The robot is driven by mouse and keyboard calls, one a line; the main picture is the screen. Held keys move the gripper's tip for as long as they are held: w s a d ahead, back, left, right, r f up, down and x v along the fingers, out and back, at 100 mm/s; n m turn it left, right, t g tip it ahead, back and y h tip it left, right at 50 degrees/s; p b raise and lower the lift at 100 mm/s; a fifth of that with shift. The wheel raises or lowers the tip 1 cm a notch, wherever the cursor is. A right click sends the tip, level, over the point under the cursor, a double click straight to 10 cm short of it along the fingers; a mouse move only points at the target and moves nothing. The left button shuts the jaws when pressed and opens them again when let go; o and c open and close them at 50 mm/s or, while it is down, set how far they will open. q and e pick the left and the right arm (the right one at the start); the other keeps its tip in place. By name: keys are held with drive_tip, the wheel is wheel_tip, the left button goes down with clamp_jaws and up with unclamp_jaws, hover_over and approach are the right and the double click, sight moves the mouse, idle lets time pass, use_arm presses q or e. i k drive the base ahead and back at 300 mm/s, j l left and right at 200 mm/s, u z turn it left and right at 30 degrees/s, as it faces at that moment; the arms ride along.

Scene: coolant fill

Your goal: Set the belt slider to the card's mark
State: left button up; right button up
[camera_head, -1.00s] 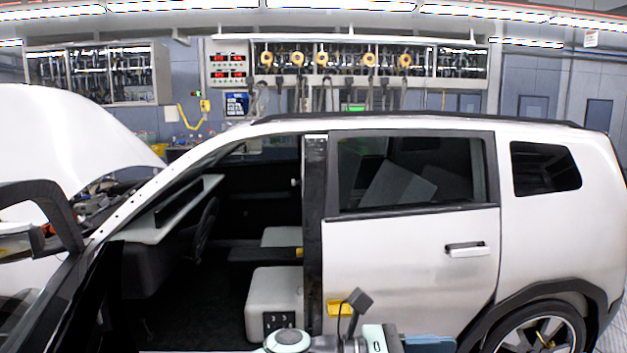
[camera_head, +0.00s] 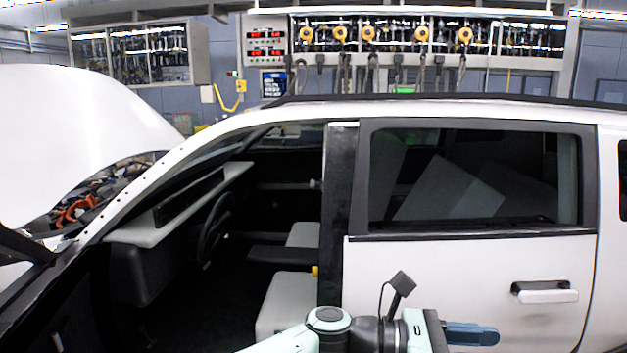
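The dark door pillar (camera_head: 338,200) stands between the open front doorway and the closed rear door. A small grey knob (camera_head: 315,184) shows at its left edge; I cannot tell whether it is the belt slider. No belt slider or card can be made out with certainty, and no card mark is readable. My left gripper (camera_head: 472,334), with blue fingers, points right in front of the lower rear door, apart from the pillar. I cannot tell whether its fingers are open or shut. My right gripper is not in view.
The white car's rear door (camera_head: 465,285) has a handle (camera_head: 544,292). Through the doorway show a light seat (camera_head: 285,302) and a steering wheel (camera_head: 214,228). The raised white hood (camera_head: 80,130) is at left. A tool cabinet (camera_head: 430,45) stands behind the car.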

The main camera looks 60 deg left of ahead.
sight(312, 183)
drive_tip(key=i+j, duration=0.15)
drive_tip(key=j, duration=0.2)
drive_tip(key=i+j, duration=0.1)
drive_tip(key=j, duration=0.3)
drive_tip(key=i+j, duration=0.15)
drive_tip(key=j, duration=1.15)
drive_tip(key=i+j+u, duration=0.1)
drive_tip(key=j, duration=0.9)
drive_tip(key=i+j, duration=0.1)
drive_tip(key=j, duration=0.85)
